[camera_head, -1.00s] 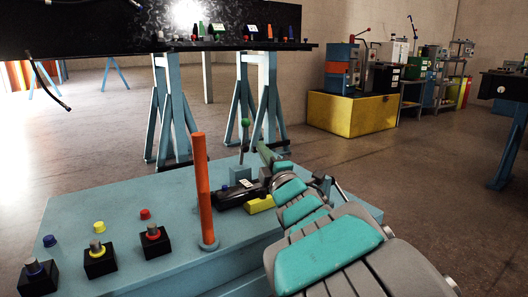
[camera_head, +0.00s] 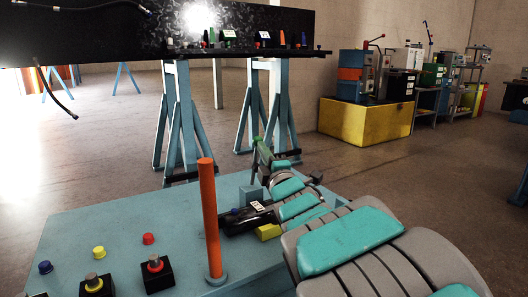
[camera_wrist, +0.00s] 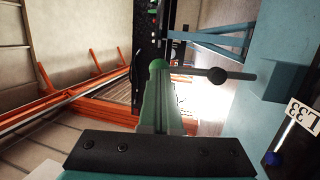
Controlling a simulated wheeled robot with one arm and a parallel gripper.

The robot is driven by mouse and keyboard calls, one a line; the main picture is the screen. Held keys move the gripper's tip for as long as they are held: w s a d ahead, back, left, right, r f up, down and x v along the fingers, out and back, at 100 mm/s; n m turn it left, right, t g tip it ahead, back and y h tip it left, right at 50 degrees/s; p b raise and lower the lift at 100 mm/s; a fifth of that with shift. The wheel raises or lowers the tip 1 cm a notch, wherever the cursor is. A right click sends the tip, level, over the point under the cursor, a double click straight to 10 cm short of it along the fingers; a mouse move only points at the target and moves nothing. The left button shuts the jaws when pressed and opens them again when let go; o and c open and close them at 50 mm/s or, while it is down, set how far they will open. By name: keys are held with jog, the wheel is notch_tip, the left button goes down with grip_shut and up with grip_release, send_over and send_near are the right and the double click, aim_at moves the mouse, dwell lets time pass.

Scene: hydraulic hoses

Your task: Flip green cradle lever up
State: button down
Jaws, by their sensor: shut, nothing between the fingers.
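The cradle lever is a thin rod with a green ball knob (camera_wrist: 157,65), standing out from a blue block (camera_wrist: 285,55) in the wrist view. A dark round piece (camera_wrist: 216,74) sits partway along the rod. My gripper (camera_wrist: 165,92) is shut and empty, its green fingers ending right at the knob. Whether they touch it I cannot tell. In the head view my gripper (camera_head: 260,145) is above the blue block (camera_head: 252,193) and mostly hides the lever. A black labelled unit (camera_head: 240,222) lies in front of the block.
An orange post (camera_head: 210,220) stands on the blue table (camera_head: 110,220) left of my arm. Black blocks with yellow (camera_head: 93,284) and red (camera_head: 154,268) fittings, and loose coloured caps, are at the front left. A black panel on blue trestles (camera_head: 180,120) stands behind.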

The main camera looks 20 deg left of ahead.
aim_at(256, 137)
jog(key=shift+r, duration=0.1)
jog(key=r+p, duration=0.1)
jog(key=p, duration=0.1)
jog(key=w+a+r+g+p, duration=0.1)
jog(key=shift+a+n+h+p, duration=0.25)
jog(key=shift+n+h+p, duration=0.05)
jog(key=shift+p, duration=0.05)
jog(key=p, duration=0.1)
jog(key=w+a+g+p, duration=0.1)
jog(key=shift+r+h+p, duration=0.25)
jog(key=shift+h+p, duration=0.05)
jog(key=shift+p, duration=0.05)
jog(key=w+a+g+h+p, duration=0.1)
jog(key=p, duration=0.3)
jog(key=w+a+g+h+p, duration=0.1)
jog(key=p, duration=0.3)
jog(key=shift+w+a+f+n+p, duration=0.15)
jog(key=shift+w+a+n+p, duration=0.05)
jog(key=shift+a+n+p, duration=0.15)
